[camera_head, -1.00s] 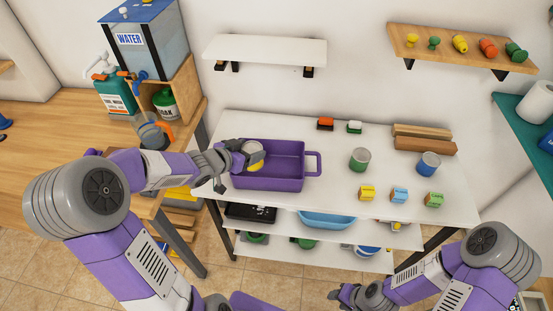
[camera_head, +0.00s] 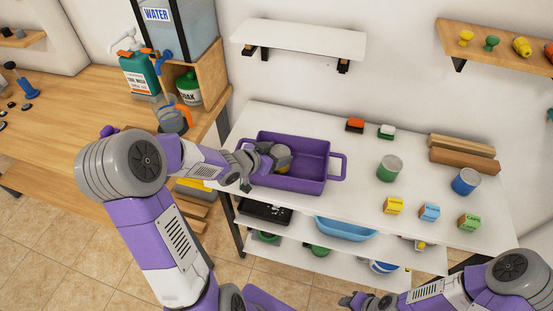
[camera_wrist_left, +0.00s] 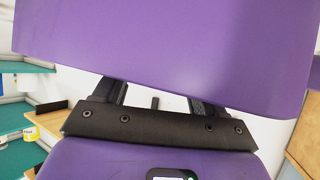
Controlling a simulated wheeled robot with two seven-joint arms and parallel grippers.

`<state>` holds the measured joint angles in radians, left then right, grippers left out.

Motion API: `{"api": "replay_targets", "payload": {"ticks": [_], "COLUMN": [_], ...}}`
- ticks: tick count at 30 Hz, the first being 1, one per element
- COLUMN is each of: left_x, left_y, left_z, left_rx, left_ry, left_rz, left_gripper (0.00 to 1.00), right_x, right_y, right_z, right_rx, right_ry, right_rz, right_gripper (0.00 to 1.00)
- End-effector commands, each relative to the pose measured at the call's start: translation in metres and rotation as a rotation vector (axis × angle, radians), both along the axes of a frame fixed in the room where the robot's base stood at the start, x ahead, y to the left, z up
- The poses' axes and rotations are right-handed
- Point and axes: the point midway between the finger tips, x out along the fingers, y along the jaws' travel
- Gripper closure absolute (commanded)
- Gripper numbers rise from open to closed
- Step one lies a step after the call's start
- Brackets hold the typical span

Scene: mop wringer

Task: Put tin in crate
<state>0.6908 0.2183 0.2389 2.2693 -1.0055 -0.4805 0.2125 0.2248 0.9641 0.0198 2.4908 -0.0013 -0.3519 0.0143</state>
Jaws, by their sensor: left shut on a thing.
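The purple crate (camera_head: 328,163) stands at the left of the white table and has a handle at its right end. My left gripper (camera_head: 276,158) is over the left part of the crate, shut on a tin (camera_head: 284,161) with a yellowish side, partly hidden by the fingers. The tin appears within the crate's outline; I cannot tell whether it touches the floor. In the left wrist view a purple surface (camera_wrist_left: 160,45) hides the fingertips and the tin. My right gripper (camera_head: 352,300) is low at the bottom edge, small and unclear.
A green tin (camera_head: 390,169) and a blue tin (camera_head: 465,182) stand right of the crate. Small boxes (camera_head: 429,211), brushes (camera_head: 386,131) and wooden blocks (camera_head: 462,158) are also on the table. A white shelf (camera_head: 300,38) hangs above. The tabletop just right of the crate is clear.

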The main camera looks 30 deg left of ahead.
Motion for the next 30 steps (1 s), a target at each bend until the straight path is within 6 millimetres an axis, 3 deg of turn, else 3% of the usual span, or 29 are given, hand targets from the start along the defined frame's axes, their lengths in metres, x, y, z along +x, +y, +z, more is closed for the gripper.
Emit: {"api": "replay_targets", "payload": {"ticks": [2,13,14,18,30], "left_x": [0.0001,0.0003,0.0,0.0,-0.0029], "left_y": [0.0,-0.0002,-0.0001,-0.0002,0.0012], "left_z": [-0.0113,-0.013,-0.0131,-0.0124,-0.0059], "left_rx": [-0.002,0.0,0.0,0.0,0.001], "left_ry": [0.0,-0.001,0.0,0.0,0.001], "left_rz": [0.001,0.0,0.0,0.0,0.001], "left_gripper": [0.67,0.67,0.26,0.05,0.04], "right_x": [0.0,0.0002,0.0001,0.0001,0.0], "right_y": [0.0,0.0,0.0,0.0,0.0001], "right_z": [-0.008,-0.0087,-0.0083,-0.0078,-0.0024], "right_rx": [0.0,0.0,0.0,0.0,0.0], "right_ry": [0.0,0.0,0.0,0.0,0.0], "right_rz": [0.0,0.0,0.0,0.0,0.0], "right_gripper": [0.57,0.57,0.57,0.57,0.57]}}
